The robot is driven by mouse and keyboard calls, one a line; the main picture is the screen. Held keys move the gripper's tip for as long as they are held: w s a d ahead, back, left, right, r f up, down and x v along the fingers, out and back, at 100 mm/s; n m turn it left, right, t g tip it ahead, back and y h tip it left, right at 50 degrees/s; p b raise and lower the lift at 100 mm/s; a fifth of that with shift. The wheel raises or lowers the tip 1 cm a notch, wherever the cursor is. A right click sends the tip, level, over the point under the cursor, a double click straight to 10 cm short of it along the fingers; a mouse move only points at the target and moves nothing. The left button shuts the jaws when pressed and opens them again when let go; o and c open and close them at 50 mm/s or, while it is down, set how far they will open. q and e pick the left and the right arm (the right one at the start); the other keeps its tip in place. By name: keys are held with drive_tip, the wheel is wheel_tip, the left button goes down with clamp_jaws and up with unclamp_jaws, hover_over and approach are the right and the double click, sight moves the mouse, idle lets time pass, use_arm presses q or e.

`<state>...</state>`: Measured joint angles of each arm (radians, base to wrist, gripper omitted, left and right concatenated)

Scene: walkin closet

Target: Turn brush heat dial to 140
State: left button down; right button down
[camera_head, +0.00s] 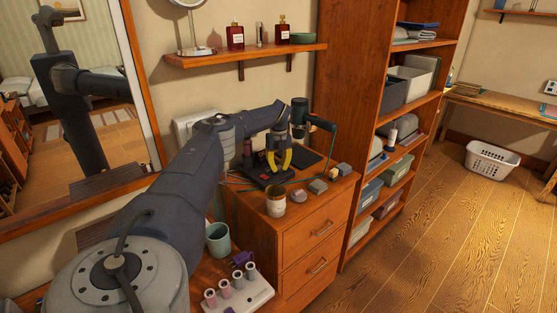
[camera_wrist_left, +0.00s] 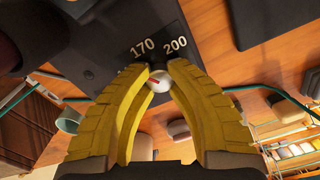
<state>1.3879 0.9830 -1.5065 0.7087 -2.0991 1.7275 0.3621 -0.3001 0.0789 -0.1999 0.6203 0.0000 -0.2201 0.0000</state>
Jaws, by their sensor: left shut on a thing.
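The heat dial is a small pale round knob (camera_wrist_left: 160,79) with a red pointer mark, on a dark base plate (camera_wrist_left: 100,30). Numbers 170 and 200 show on the plate above the dial; another marking at the left finger is mostly covered. The red mark points left and slightly up, not at 200. My left gripper (camera_wrist_left: 160,72) has its yellow fingers closed on the dial from both sides. In the head view my left gripper (camera_head: 279,164) is over the dark base (camera_head: 257,178) on the wooden dresser. The dial is too small to make out there. My right gripper is not in view.
A cup (camera_head: 276,202) and small blocks (camera_head: 318,186) stand near the dresser's front edge. A black dryer-like tool (camera_head: 300,112) stands behind the gripper. A green mug (camera_head: 218,239) and a white rack of rollers (camera_head: 238,292) are nearer. Shelves (camera_head: 372,130) rise at right.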

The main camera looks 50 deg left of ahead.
sight(278, 166)
use_arm(q)
drive_tip(key=shift+a+r+n, duration=0.1)
drive_tip(key=shift+n, duration=0.8)
drive_tip(key=c, duration=1.1)
unclamp_jaws()
wheel_tip(278, 166, up, 12)
